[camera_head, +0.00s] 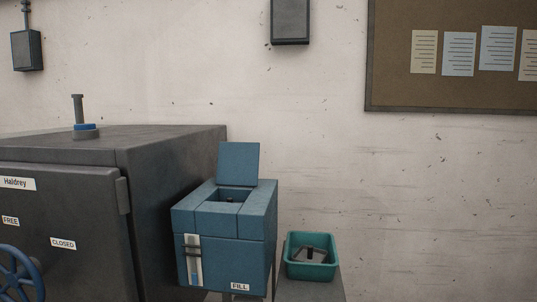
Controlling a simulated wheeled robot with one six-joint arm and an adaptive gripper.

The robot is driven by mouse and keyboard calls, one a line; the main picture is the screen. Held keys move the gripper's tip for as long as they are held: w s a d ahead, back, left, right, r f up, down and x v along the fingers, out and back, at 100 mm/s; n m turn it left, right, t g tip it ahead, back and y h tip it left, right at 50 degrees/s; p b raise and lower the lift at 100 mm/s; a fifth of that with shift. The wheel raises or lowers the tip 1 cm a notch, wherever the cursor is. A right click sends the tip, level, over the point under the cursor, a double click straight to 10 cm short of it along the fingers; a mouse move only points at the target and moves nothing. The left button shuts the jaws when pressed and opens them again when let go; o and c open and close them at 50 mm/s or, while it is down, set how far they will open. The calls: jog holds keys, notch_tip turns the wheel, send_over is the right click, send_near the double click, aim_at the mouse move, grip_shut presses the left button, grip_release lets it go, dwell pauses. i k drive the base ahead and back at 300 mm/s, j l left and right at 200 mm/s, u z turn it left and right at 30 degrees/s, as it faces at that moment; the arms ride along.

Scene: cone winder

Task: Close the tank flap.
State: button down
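The tank flap (239,164) is a flat blue square plate. It stands upright at the back of the blue tank (256,225), so the flap is open. The square opening in the tank's top shows in front of the flap, with something dark inside that I cannot make out. The tank's front carries a "FILL" label (240,287) and a pale vertical gauge strip (194,260). My gripper is not in view.
A large dark grey cabinet (175,195) with a blue handwheel (20,276) stands close on the tank's left. A green tray (313,271) with a dark part in it sits on a grey stand (312,293) at the right. The space above the tank looks clear.

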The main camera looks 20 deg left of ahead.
aim_at(237, 162)
jog(key=i+l+u, duration=0.1)
jog(key=l+u, duration=0.25)
jog(key=l, duration=0.4)
jog(key=l+u, duration=0.35)
jog(key=l, duration=0.35)
jog(key=u, duration=0.95)
